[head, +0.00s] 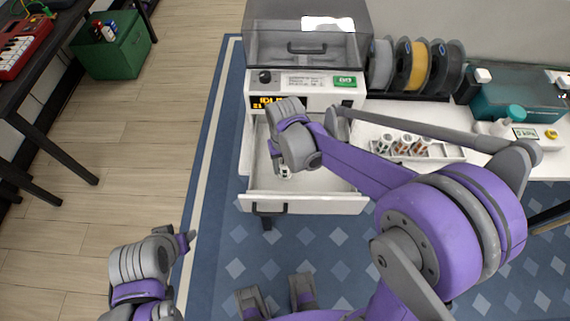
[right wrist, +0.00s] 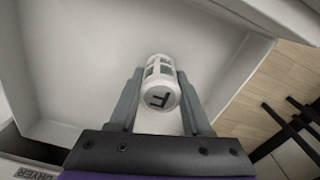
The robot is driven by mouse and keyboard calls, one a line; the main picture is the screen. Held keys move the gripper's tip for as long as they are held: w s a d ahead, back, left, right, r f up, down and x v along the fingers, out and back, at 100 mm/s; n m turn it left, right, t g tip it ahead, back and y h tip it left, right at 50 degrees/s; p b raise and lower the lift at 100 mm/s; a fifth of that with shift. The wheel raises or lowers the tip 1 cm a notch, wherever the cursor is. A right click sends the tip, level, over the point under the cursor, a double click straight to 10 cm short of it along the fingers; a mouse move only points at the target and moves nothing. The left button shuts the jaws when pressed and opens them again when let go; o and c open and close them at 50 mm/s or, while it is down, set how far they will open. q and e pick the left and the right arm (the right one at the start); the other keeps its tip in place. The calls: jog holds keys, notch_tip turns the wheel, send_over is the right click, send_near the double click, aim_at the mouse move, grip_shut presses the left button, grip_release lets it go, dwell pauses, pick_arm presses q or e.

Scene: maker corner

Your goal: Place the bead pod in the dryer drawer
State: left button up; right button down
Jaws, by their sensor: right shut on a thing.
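The bead pod (right wrist: 160,85) is a small white cylinder with window slots and a dark letter on its end cap. My right gripper (right wrist: 160,98) is shut on it, with a finger on either side. In the head view the pod (head: 285,172) shows just below my right gripper, inside the outline of the open dryer drawer (head: 310,203). The drawer is white and pulled out, and its floor (right wrist: 85,50) looks bare around the pod. I cannot tell whether the pod touches the floor. My left gripper (head: 183,242) is at the lower left, away from the drawer; its fingers are unclear.
The dryer (head: 300,80) has a grey lid and a lit display. Right of it, a white rack (head: 450,152) holds several pods. Filament spools (head: 411,65) and a teal device (head: 510,97) stand behind. A green box (head: 118,50) is on the floor at the left.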

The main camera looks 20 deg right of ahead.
jog(key=shift+f, duration=0.2)
jog(key=shift+c, duration=1.8)
grip_release()
jog(key=shift+r, duration=0.15)
jog(key=shift+r, duration=0.3)
notch_tip(320, 180, up, 12)
jog(key=shift+f+p, duration=0.2)
jog(key=shift+p, duration=0.5)
